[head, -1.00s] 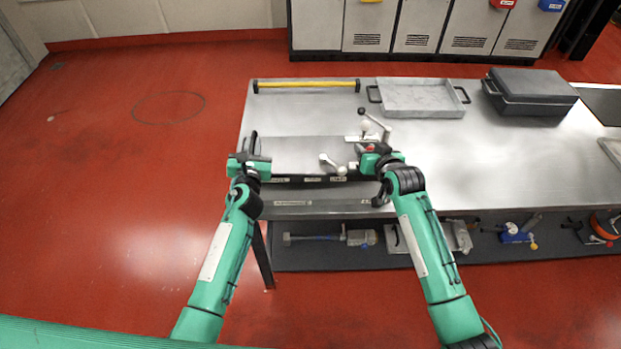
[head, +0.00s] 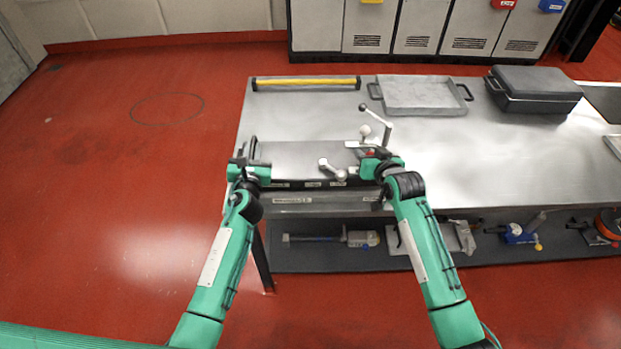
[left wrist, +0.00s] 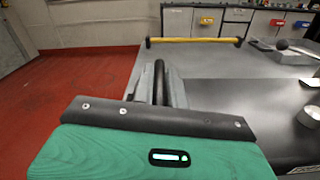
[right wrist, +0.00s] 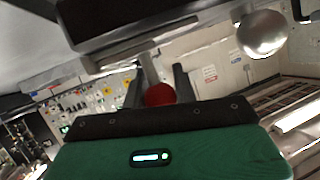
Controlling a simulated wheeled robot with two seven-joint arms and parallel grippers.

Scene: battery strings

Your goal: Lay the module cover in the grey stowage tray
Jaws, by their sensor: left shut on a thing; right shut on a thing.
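The module cover (head: 305,157) is a flat grey plate on the bench, between my two grippers. My left gripper (head: 250,160) is at its left edge, shut on an upright black handle (left wrist: 158,82); the left wrist view shows it between the fingers. My right gripper (head: 368,160) is at the right edge, shut on a red knob (right wrist: 159,95). What the knob joins is partly hidden. The grey stowage tray (head: 425,109) lies at the back of the bench, empty, with a black handle at each end.
Metal levers with ball ends stand by the cover's right side (head: 387,132) and front right (head: 331,168). A yellow bar (head: 305,83) runs along the bench's back left. A black case (head: 535,88) stands right of the tray. The bench (head: 480,155) is clear at centre right.

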